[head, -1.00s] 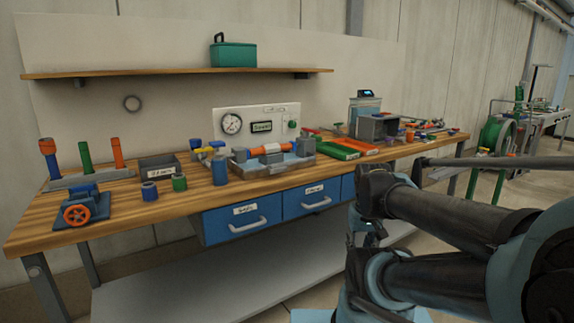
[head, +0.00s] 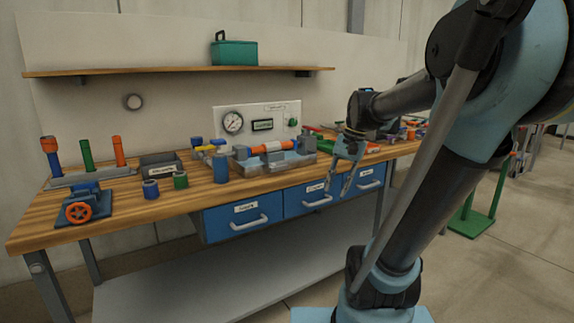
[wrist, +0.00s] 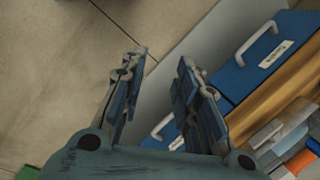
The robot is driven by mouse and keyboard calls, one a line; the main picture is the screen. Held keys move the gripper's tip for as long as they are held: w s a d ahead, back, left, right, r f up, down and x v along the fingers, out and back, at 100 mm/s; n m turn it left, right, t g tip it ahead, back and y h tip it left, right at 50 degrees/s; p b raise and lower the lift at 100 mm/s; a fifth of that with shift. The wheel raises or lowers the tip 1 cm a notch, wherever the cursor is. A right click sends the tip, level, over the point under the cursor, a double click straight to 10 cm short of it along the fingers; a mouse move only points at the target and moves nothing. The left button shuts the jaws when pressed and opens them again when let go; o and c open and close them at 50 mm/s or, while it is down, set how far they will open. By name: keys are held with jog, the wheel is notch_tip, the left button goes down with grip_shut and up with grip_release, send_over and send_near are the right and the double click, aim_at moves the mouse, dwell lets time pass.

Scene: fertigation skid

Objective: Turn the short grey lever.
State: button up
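I cannot make out a short grey lever for certain in either view. Grey and orange parts (wrist: 298,160) show at the lower right of that view, beyond the fingers.
Blue drawers (head: 243,218) with pale handles line the bench front. A gauge panel (head: 280,118) stands behind the fixture. A blue cylinder (head: 220,168) stands left of it, and a blue valve with an orange wheel (head: 78,212) sits at the bench's left end. Floor (wrist: 50,60) is clear below.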

jog(key=w+a+r+m+g+y, duration=0.1)
jog(key=w+a+r+m, duration=0.1)
jog(key=w+r, duration=0.35)
jog(key=w+a+r+m+g+y, duration=0.1)
jog(key=w+a+r+m, duration=0.15)
jog(key=w, duration=0.55)
jog(key=m+g+y, duration=0.2)
jog(key=g+y, duration=0.1)
send_near(287, 162)
jog(key=s+d+r, duration=0.2)
jog(key=d+r, duration=0.2)
jog(key=r, duration=0.3)
jog(key=x, duration=1.7)
jog(key=shift+w+d+f, duration=0.1)
jog(key=shift+f, duration=0.2)
grip_shut()
